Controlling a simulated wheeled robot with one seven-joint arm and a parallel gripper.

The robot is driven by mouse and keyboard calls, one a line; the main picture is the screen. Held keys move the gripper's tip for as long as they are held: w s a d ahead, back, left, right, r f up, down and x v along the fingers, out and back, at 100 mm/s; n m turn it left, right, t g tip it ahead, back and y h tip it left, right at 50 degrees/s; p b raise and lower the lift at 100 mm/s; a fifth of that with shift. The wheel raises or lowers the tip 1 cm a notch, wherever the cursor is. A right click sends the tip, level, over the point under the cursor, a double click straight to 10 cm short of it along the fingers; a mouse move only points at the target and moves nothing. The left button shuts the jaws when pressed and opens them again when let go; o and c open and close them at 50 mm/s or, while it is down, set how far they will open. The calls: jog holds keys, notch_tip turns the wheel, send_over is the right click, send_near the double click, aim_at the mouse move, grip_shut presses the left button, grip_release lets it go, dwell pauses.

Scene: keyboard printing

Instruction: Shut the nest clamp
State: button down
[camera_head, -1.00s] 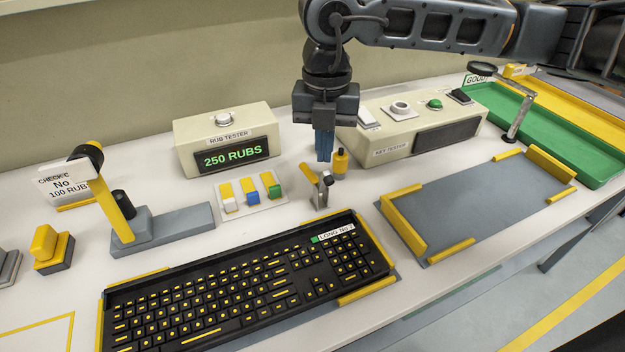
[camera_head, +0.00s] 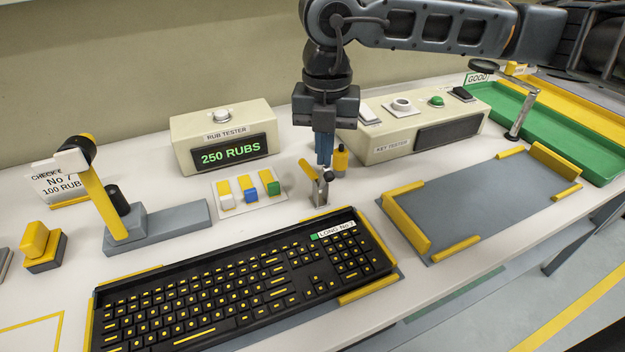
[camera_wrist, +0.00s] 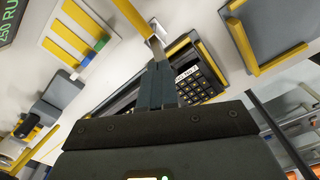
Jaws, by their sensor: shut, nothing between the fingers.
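The nest clamp (camera_head: 320,188) stands at the back edge of the keyboard nest, a small grey metal clamp with a yellow lever (camera_head: 307,169). The lever is raised and tilted up to the left. In the wrist view the yellow lever (camera_wrist: 130,15) shows at the top, beside the fingers. The black keyboard (camera_head: 240,285) with yellow-marked keys lies in the nest, in front of the clamp. My gripper (camera_head: 323,163) is shut and empty, pointing down just above and behind the clamp. I cannot tell whether it touches the lever.
A small yellow-and-black bottle-like object (camera_head: 340,160) stands right behind the clamp. The rub tester (camera_head: 222,145) and key tester (camera_head: 420,130) stand at the back. An empty grey nest (camera_head: 490,205) with yellow edges is at right.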

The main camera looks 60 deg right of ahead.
aim_at(327, 169)
jog(key=shift+s+a+f+b, duration=0.1)
jog(key=shift+f+b, duration=0.55)
jog(key=shift+f, duration=0.15)
jog(key=shift+s+a+f+b, duration=0.1)
jog(key=shift+f+b, duration=0.55)
jog(key=shift+f, duration=0.1)
jog(key=shift+w+d+f, duration=0.15)
jog(key=shift+w+f, duration=0.2)
jog(key=shift+f, duration=0.05)
jog(key=shift+d+r, duration=0.1)
jog(key=shift+d, duration=0.05)
jog(key=shift+s+r, duration=0.1)
jog(key=shift+r, duration=0.1)
jog(key=shift+s+a+b, duration=0.45)
jog(key=shift+s, duration=0.05)
jog(key=shift+s+f, duration=0.1)
